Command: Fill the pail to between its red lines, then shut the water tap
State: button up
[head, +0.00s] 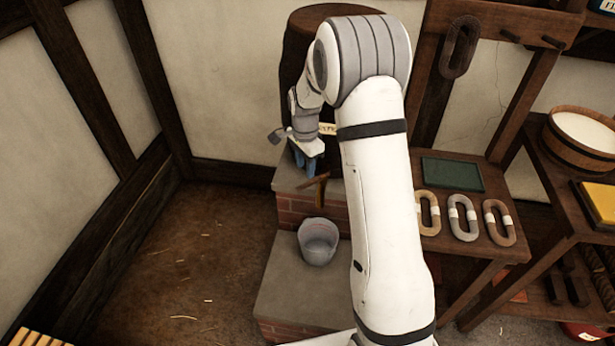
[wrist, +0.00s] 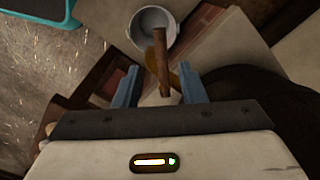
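The grey metal pail (head: 318,242) stands upright on a low stone-topped step under the tap. It also shows in the wrist view (wrist: 153,27). The wooden tap (head: 318,186) juts out above the pail, in front of a dark barrel (head: 296,50) mostly hidden by my arm. My gripper (head: 306,162) is just above the tap. In the wrist view its blue fingers (wrist: 158,70) are apart, with the brown wooden tap part (wrist: 161,62) showing between them. I cannot tell whether they touch it or whether water runs.
The barrel sits on a brick and stone ledge (head: 290,178). To the right, a wooden bench holds a dark green board (head: 452,174) and several rope coils (head: 463,217). A wooden tub (head: 582,140) stands further right. The floor at left (head: 190,260) is clear apart from straw.

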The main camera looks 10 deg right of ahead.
aim_at(306, 184)
notch_tip(306, 184, down, 7)
jog(key=shift+r, duration=0.1)
jog(key=shift+c, duration=0.6)
grip_shut()
